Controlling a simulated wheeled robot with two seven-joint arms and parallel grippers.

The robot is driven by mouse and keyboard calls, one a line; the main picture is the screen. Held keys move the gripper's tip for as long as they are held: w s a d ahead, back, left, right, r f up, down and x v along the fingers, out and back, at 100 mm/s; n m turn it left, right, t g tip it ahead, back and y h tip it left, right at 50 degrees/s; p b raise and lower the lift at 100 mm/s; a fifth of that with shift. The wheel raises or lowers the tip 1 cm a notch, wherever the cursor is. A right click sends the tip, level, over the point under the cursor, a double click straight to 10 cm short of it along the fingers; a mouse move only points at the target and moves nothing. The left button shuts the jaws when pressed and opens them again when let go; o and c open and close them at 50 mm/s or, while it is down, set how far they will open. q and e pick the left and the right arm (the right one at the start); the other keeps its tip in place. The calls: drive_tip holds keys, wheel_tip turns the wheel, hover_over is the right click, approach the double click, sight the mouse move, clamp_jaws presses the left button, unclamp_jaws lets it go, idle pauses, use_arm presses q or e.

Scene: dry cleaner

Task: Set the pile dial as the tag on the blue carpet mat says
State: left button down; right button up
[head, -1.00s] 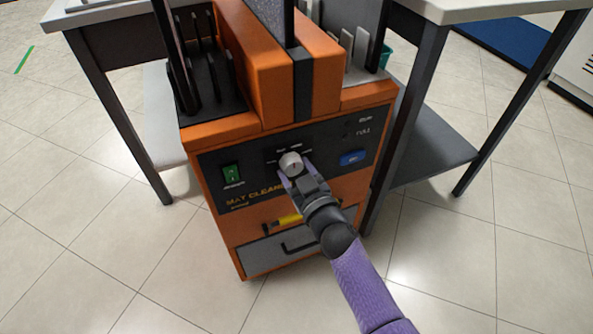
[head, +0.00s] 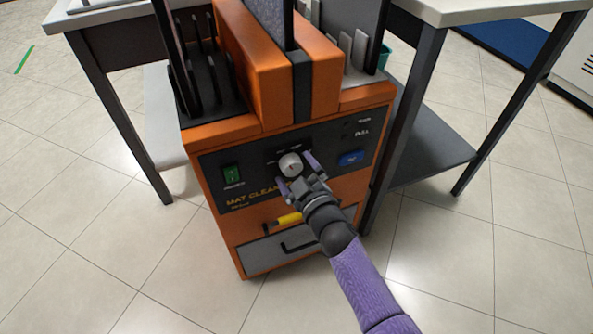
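The pile dial (head: 290,164) is a round light-grey knob with a small reddish mark near its top, on the dark front panel of the orange mat cleaner (head: 262,92). Small labels sit around the dial, too small to read. My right gripper (head: 296,171) is at the dial, its two purple fingertips spread apart, one to the lower left and one to the upper right of the knob. It holds nothing. My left gripper is not in view. No tag can be made out, and I cannot tell which mat is the blue carpet mat.
The panel also has a green switch (head: 232,175) at left and a blue button (head: 351,158) at right. Below are a yellow-handled tool (head: 285,219) and a grey drawer (head: 270,254). Tables flank the machine. A blue mat (head: 508,37) lies on the floor at the back right. The front floor is clear.

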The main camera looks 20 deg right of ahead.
drive_tip(key=shift+s, duration=0.1)
drive_tip(key=s+p, duration=0.4)
drive_tip(key=s, duration=0.5)
drive_tip(key=shift+s+d, duration=0.35)
drive_tip(key=shift+d, duration=0.05)
drive_tip(key=shift+r, duration=0.1)
